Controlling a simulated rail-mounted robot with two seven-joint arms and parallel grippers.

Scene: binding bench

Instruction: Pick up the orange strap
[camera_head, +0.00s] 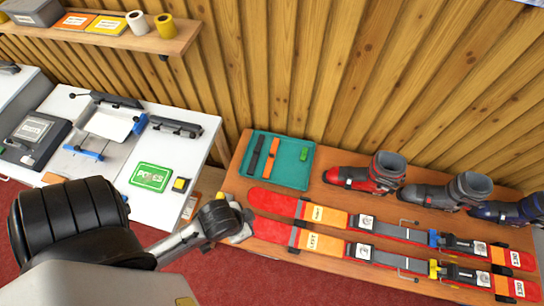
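The orange strap (271,159) lies in the teal tray (287,182) at the back left of the wooden bench. A black strap (257,155) lies just left of it, roughly parallel, with a gap between. My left gripper (243,226) is at the bench's left edge, in front of the tray and close to the red ski tips. It is clear of the orange strap. Its fingers are small and partly hidden by my own wrist, so I cannot tell whether they are open. My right gripper is not in view.
A small green block (304,154) sits in the tray's right part. Two red skis (325,236) with bindings lie along the bench front. Red (372,175), grey (450,190) and blue boots stand behind them. A white table (190,150) stands left, across a gap.

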